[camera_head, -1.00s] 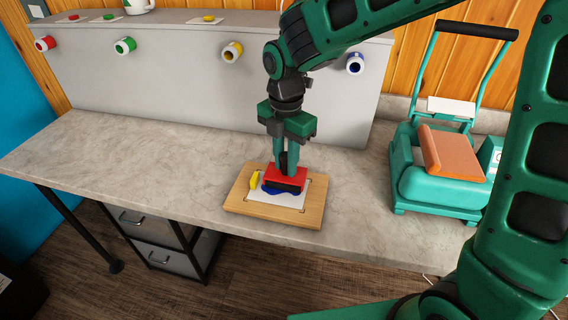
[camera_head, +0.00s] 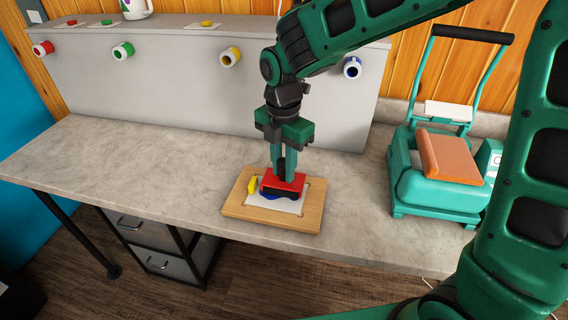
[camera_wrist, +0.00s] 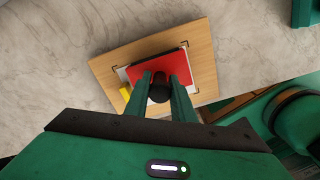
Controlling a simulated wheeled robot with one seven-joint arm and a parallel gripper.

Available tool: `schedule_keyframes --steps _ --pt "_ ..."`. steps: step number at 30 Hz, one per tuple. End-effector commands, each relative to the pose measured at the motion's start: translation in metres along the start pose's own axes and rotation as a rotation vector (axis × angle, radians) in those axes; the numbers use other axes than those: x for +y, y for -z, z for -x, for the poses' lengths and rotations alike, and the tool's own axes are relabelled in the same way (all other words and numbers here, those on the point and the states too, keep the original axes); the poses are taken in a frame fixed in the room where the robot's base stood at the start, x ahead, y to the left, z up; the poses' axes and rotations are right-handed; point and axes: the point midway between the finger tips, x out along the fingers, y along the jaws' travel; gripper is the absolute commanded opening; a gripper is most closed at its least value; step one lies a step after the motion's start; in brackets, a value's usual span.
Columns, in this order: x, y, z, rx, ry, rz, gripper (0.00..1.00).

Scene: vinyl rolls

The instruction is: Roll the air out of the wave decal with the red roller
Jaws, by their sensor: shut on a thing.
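My gripper (camera_head: 284,172) is shut on the black handle of the red roller (camera_head: 284,181). The roller is over the white sheet (camera_head: 290,207) on the wooden board (camera_head: 245,212), and I cannot tell whether it presses on it. A bit of the blue wave decal (camera_head: 272,196) shows at the roller's lower left edge; the rest is hidden. A yellow piece (camera_head: 253,185) is at the sheet's left side. In the wrist view, the red roller top (camera_wrist: 165,66) is between and beyond my fingers (camera_wrist: 160,90), and the yellow piece (camera_wrist: 126,93) shows to the left.
The grey stone counter (camera_head: 150,165) is clear left of the board. A teal press (camera_head: 440,190) with an orange pad stands to the right. Vinyl rolls in red (camera_head: 43,48), green (camera_head: 123,50), yellow (camera_head: 230,56) and blue (camera_head: 352,67) are on the grey back panel.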

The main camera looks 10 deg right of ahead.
Motion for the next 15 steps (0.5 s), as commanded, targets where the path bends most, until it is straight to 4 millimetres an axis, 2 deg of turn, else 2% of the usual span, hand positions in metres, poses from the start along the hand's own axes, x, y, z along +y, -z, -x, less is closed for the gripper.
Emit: schedule_keyframes --steps 15 --pt "-0.011 0.022 -0.001 0.002 0.003 0.005 0.00"
